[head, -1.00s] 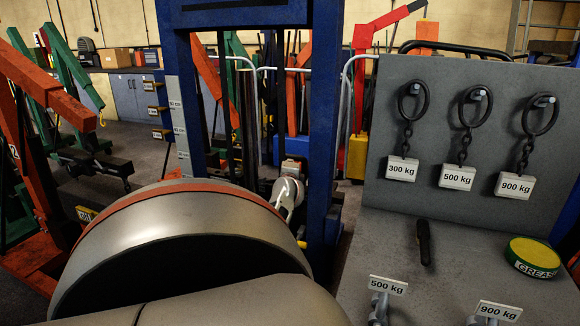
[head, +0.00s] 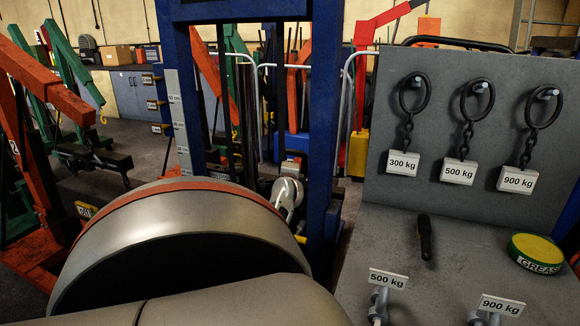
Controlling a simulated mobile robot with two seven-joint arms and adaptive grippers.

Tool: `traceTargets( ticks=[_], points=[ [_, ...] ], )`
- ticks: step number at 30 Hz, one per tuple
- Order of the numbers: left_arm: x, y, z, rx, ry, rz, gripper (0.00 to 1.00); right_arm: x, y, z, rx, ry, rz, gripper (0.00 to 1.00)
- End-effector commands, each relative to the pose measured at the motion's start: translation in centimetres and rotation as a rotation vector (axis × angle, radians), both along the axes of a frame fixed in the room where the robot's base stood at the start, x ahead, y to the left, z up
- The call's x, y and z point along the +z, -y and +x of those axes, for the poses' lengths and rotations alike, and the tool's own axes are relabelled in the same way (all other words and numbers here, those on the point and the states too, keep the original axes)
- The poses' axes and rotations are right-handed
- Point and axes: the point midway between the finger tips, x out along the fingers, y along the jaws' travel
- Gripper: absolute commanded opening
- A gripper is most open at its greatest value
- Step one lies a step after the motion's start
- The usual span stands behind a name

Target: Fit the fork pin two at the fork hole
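I cannot pick out a fork pin or a fork hole for certain. A dark, narrow rod-like piece (head: 425,238) lies on the grey bench (head: 385,232) at the right. Metal fittings stand at the bench's front, one by the 500 kg tag (head: 388,279) and one by the 900 kg tag (head: 502,305); both are cut off by the picture's bottom edge. A blue upright frame (head: 325,120) stands behind the large grey rounded part in the foreground, which seems to be my arm and hides much of the lower middle. Neither gripper shows.
The grey back panel (head: 450,75) carries several rings with chains and weight tags. A green and yellow grease tin (head: 535,253) sits at the bench's right. A red-orange crane frame (head: 45,85) stands at the left. Bare bench surface lies around the dark rod.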

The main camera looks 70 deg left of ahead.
Motion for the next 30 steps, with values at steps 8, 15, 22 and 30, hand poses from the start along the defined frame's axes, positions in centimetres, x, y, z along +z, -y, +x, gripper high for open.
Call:
traceTargets(
  ticks=[8, 15, 22, 30],
  points=[
    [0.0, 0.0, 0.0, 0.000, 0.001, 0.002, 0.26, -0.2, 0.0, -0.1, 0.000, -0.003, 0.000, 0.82],
    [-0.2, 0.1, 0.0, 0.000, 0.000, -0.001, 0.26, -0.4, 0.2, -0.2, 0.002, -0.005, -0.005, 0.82],
    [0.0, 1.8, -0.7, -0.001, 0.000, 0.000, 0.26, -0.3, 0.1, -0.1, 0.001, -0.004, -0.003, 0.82],
    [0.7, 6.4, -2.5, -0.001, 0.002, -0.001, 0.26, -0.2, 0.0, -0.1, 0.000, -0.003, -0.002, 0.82]
  ],
)
